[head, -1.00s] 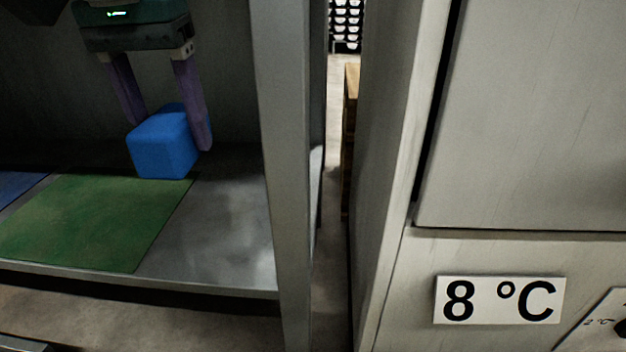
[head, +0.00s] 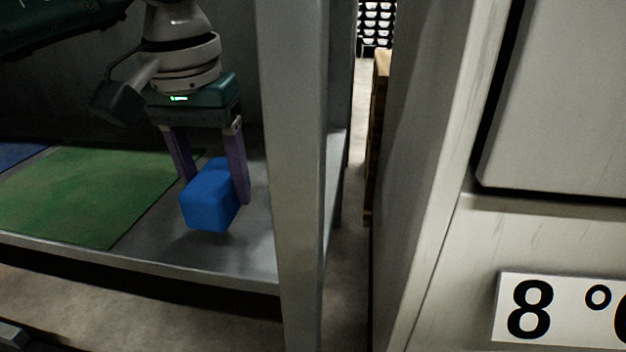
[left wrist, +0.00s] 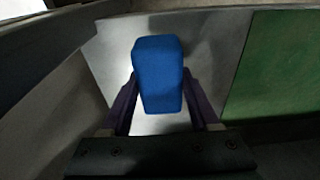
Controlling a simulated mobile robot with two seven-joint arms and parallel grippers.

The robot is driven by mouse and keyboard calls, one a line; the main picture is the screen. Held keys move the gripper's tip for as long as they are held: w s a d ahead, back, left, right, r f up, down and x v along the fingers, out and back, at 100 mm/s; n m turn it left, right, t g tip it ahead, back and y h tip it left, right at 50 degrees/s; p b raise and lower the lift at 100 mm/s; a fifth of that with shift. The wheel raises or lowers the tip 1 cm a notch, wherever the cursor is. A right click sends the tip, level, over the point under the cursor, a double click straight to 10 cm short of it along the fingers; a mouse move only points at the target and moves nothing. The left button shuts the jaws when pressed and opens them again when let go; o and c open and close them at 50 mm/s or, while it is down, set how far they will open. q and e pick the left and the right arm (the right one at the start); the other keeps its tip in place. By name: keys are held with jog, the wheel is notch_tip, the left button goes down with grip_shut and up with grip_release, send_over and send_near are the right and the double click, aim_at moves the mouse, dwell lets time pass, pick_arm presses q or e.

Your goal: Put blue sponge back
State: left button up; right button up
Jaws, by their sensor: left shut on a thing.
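The blue sponge (head: 208,200) is a blue block held between the purple fingers of my left gripper (head: 213,184), over the bare grey part of a metal shelf (head: 200,251) in the head view. A shadow lies below it, so it seems to hang a little above the shelf. In the left wrist view the blue sponge (left wrist: 158,75) sits between the two fingers of my left gripper (left wrist: 158,100). A green mat (head: 85,195) lies on the shelf to the left of the sponge. My right gripper is not in view.
A blue mat (head: 14,154) lies left of the green one. A grey upright post (head: 295,180) stands close right of the gripper. A cabinet with an "8 °C" label (head: 555,310) fills the right side. A narrow gap separates post and cabinet.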

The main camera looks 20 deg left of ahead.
aim_at(208, 181)
pick_arm(q)
notch_tip(208, 181, down, 5)
jog(key=b, duration=0.3)
jog(key=shift+r, duration=0.35)
jog(key=o, duration=1.3)
jog(key=r+p, duration=0.2)
jog(key=r, duration=0.1)
jog(key=r+p, duration=0.3)
jog(key=r, duration=0.1)
jog(key=s+r+p, duration=0.1)
jog(key=r+p, duration=0.2)
jog(key=r, duration=0.1)
jog(key=shift+s+d, duration=0.1)
jog(key=shift+d, duration=0.05)
jog(key=shift+s+r, duration=0.15)
jog(key=shift+r, duration=0.35)
